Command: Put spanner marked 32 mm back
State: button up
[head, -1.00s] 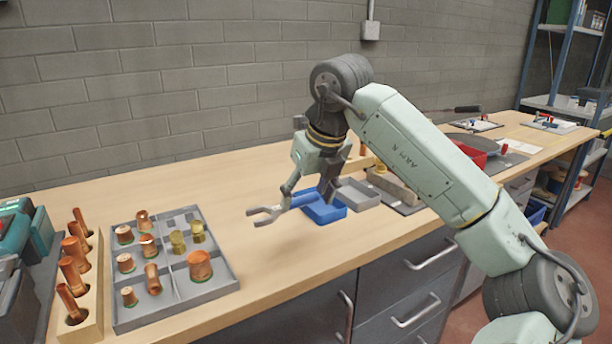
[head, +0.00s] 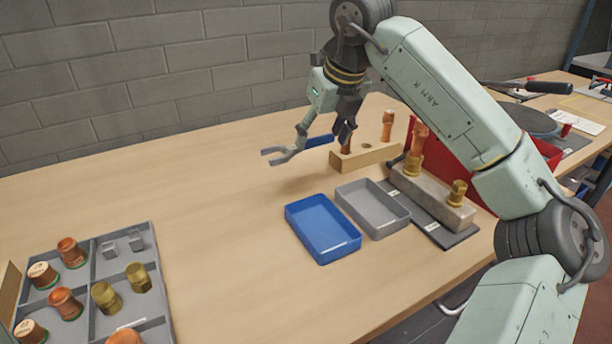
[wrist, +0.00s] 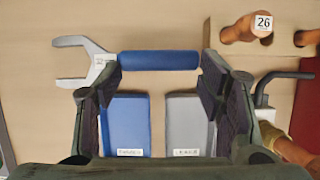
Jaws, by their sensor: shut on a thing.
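My gripper (head: 325,140) is shut on a spanner with a blue handle (head: 319,142) and a grey open-ended jaw (head: 280,156). The spanner is held level above the bench, behind the blue tray (head: 318,262). In the wrist view, the blue handle (wrist: 158,61) spans between my fingers and the jaw (wrist: 72,62) sticks out to the left. A small label shows near the jaw, but I cannot read its number. The blue tray and the grey tray (head: 372,208) beside it are empty, with unreadable labels in the wrist view.
A wooden block (head: 372,158) with copper pieces stands close behind and right of my gripper; one is marked 26. A red bin (head: 540,150) and a block with brass fittings (head: 430,195) are at right. A grey compartment tray (head: 160,330) is front left.

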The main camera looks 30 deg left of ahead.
aim_at(317, 187)
notch_tip(317, 187, down, 10)
jog(key=shift+r+p, duration=0.1)
jog(key=shift+p, duration=0.75)
jog(key=o, duration=1.4)
jog(key=b+v, duration=0.2)
jog(key=v, duration=1)
